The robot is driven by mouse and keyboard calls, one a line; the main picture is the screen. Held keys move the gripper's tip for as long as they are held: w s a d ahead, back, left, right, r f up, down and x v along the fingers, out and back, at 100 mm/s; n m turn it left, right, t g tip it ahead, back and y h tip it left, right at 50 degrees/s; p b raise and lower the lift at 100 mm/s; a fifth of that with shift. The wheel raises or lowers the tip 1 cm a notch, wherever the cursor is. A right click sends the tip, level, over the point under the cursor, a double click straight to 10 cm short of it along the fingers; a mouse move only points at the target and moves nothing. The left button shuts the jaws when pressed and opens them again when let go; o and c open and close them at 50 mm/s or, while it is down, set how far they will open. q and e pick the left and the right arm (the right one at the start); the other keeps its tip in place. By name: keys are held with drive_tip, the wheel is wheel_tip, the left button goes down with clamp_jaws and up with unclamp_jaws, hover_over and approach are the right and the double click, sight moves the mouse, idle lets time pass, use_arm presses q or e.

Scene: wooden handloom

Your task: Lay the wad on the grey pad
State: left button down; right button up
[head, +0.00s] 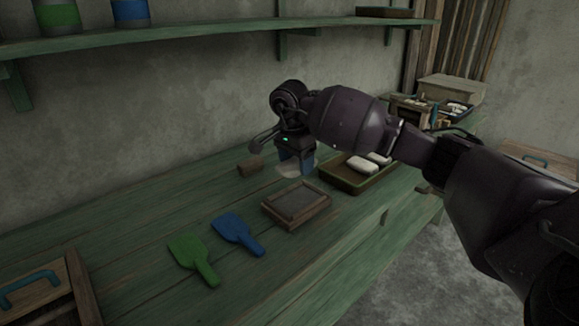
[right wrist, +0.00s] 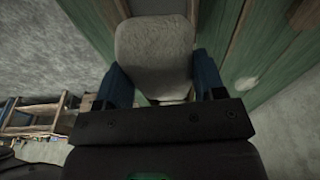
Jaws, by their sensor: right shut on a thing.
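The wad is a pale, fuzzy, rounded slab. In the right wrist view the wad (right wrist: 154,52) sits between the two blue fingers of my right gripper (right wrist: 160,85). In the head view my right gripper (head: 295,160) points down over the bench, and the wad (head: 286,171) shows pale at its fingertips, partly hidden. I cannot tell whether the wad touches the bench. A grey pad (head: 298,201) in a wooden frame lies on the bench, just nearer than the gripper. My left gripper is not in view.
A green bench (head: 130,230) holds a green paddle (head: 193,256), a blue paddle (head: 237,232) and a small brown block (head: 250,166). A tray (head: 345,178) with white pieces stands right of the gripper. A wooden box (head: 40,290) is at lower left. A shelf (head: 200,32) runs above.

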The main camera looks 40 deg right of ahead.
drive_tip(key=shift+d, duration=0.15)
wheel_tip(320, 180, down, 6)
drive_tip(key=shift+r+b, duration=0.15)
drive_tip(key=shift+b, duration=0.6)
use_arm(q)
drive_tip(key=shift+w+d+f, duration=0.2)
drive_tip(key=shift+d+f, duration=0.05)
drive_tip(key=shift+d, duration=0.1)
use_arm(e)
drive_tip(key=shift+f, duration=0.65)
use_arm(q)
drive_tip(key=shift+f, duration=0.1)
use_arm(e)
drive_tip(key=o, duration=1.2)
drive_tip(key=shift+c, duration=0.2)
drive_tip(key=shift+r+p, duration=0.85)
drive_tip(key=shift+r, duration=3.25)
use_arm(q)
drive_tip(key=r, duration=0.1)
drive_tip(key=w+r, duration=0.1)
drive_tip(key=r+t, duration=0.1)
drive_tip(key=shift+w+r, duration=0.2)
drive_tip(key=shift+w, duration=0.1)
use_arm(e)
drive_tip(key=shift+f, duration=0.1)
